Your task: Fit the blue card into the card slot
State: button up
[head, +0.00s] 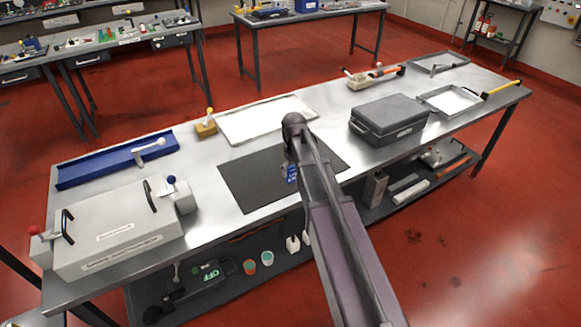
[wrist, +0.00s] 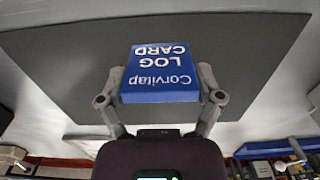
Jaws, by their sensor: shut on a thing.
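The blue card (wrist: 160,97), lettered "Corvitap LOG CARD", is between the two fingers of my gripper (wrist: 161,74) in the wrist view, one finger along each side. Its lettering is upside down there. In the head view a small part of the blue card (head: 292,173) shows beside my arm, over the dark mat (head: 250,184). My arm hides most of my gripper there. I cannot make out a card slot in either view.
A grey lidded case (head: 388,119) and a shallow tray (head: 452,99) stand to the right. A large white tray (head: 266,119) lies behind the mat. A long blue tray (head: 100,164) and a grey box with black handles (head: 120,228) are at the left.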

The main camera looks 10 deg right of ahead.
jog(key=w, duration=0.5)
jog(key=shift+w+d+f, duration=0.15)
jog(key=shift+d+f, duration=0.05)
jog(key=shift+f, duration=0.05)
jog(key=shift+w, duration=0.5)
jog(key=shift+w+f+b, duration=0.2)
jog(key=shift+f+b, duration=0.1)
jog(key=shift+b, duration=0.2)
jog(key=shift+f+b, duration=1.55)
jog(key=shift+f, duration=0.1)
jog(key=o, duration=0.9)
jog(key=shift+r, duration=0.2)
